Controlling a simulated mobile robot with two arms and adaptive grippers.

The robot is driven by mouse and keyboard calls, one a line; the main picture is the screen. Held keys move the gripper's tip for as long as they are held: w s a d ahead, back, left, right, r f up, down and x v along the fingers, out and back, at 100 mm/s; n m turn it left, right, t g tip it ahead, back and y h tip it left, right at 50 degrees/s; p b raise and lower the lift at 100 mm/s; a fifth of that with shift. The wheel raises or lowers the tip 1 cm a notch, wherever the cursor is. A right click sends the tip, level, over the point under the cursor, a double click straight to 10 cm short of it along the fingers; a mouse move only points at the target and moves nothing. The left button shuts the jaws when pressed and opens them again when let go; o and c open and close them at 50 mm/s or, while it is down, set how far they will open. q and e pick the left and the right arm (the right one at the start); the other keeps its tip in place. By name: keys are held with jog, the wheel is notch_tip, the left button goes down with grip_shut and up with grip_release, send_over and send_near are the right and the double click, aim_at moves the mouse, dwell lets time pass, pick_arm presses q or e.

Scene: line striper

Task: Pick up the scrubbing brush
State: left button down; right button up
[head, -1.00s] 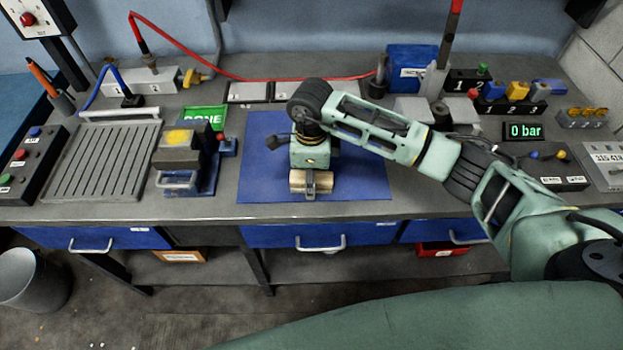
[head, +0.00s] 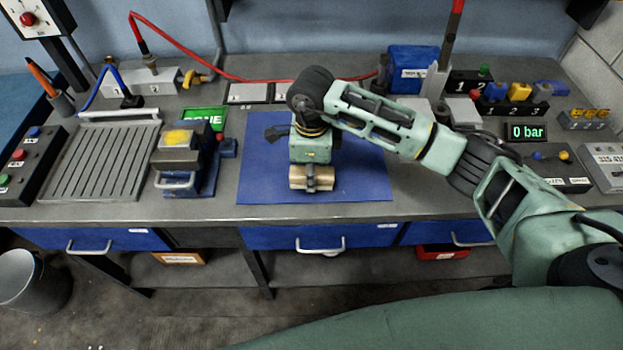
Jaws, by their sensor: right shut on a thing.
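The scrubbing brush (head: 297,178) shows as a pale wooden block over the front middle of the blue mat (head: 362,180). My right gripper (head: 311,182) points down over it, with a dark finger across the middle of the block. It is shut on the brush. The bristles and the far finger are hidden, and I cannot tell how far the brush is above the mat. My left gripper is not in view.
A blue and grey clamp device (head: 183,160) and a ribbed grey tray (head: 105,165) stand left of the mat. Blue box (head: 412,68), pressure display (head: 526,132) and coloured connectors stand at the right. The mat is otherwise clear.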

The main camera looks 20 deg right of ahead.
jog(key=shift+w+r+b, duration=0.15)
jog(key=shift+r+b, duration=0.3)
jog(key=shift+r, duration=0.35)
jog(key=s+d+r+b, duration=0.3)
jog(key=d+r, duration=0.4)
jog(key=d, duration=0.4)
jog(key=shift+d+b, duration=0.15)
jog(key=shift+b, duration=0.35)
jog(key=o, duration=0.7)
jog(key=shift+s+r, duration=0.1)
jog(key=c, duration=0.5)
